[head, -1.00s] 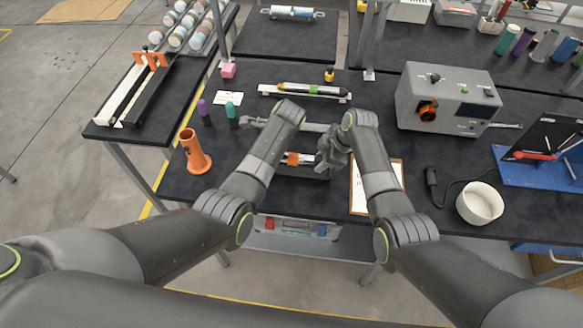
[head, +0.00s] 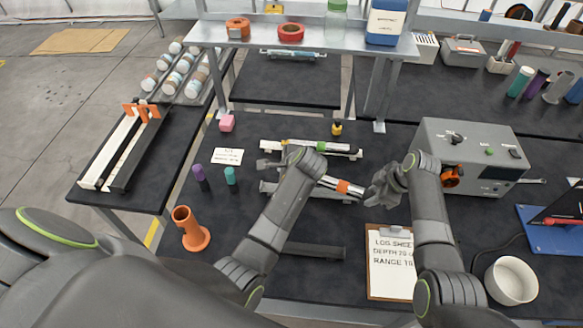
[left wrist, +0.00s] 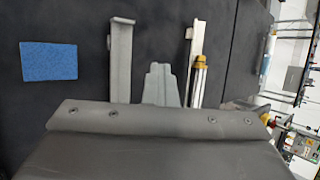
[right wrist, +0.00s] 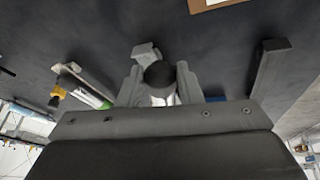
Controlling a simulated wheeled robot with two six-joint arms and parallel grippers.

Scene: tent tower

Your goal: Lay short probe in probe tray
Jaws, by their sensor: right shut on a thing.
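The short probe (head: 342,186), white and dark with an orange band, is held by its right end in my right gripper (head: 378,188). In the right wrist view its dark round end (right wrist: 160,75) sits between the fingers. The probe is over or at the right part of a narrow grey tray (head: 270,187), which looks like the probe tray. I cannot tell whether they touch; my left arm hides the tray's middle. The tray also shows in the left wrist view (left wrist: 122,62). My left gripper (head: 268,163) looks shut and empty, between the tray and a white cradle.
A longer probe with a green band (head: 312,145) lies on the white cradle (head: 350,154) behind. A dark rack (head: 315,250) lies empty in front. A clipboard (head: 391,262), an orange holder (head: 190,230), a grey instrument box (head: 470,150) and a white bowl (head: 511,280) stand around.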

